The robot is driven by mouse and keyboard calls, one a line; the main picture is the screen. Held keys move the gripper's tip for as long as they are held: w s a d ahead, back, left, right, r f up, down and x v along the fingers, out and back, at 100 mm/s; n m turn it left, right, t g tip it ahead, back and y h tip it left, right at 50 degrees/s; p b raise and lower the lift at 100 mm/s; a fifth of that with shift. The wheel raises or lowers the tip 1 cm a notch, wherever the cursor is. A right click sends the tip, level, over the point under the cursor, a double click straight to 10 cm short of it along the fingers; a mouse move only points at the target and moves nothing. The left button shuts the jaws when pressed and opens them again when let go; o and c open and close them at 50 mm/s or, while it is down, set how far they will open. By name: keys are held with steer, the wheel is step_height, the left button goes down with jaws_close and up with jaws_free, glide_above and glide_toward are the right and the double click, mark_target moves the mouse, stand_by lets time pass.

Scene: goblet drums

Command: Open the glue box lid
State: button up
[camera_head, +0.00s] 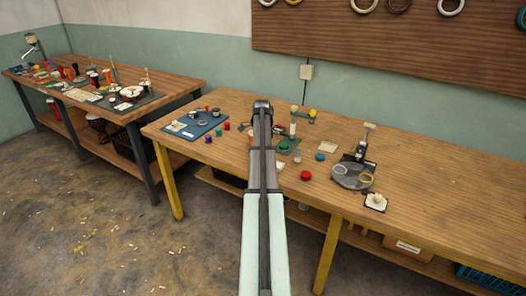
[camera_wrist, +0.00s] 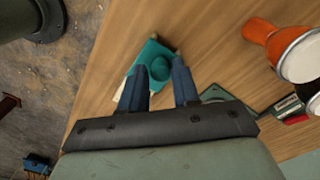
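In the wrist view, a small teal box (camera_wrist: 147,53) with a round teal knob or cap (camera_wrist: 159,70) on top sits on a wooden bench top (camera_wrist: 110,60). It appears to be the glue box, and its lid looks closed. My gripper (camera_wrist: 160,77) is open, its two dark blue fingers spread with the round knob showing between their tips. I cannot tell whether the fingers touch it. In the head view my arm hides the gripper tips, and I cannot pick out the box there.
In the head view, a blue tray (camera_head: 195,125) and a grey round stand (camera_head: 350,178) flank my arm on the near bench. A cluttered second bench (camera_head: 185,85) stands left.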

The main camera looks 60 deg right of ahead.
steer(key=o, duration=0.3)
step_height(320, 180, up, 14)
stand_by(0.7)
steer(key=shift+f, duration=0.1)
stand_by(0.4)
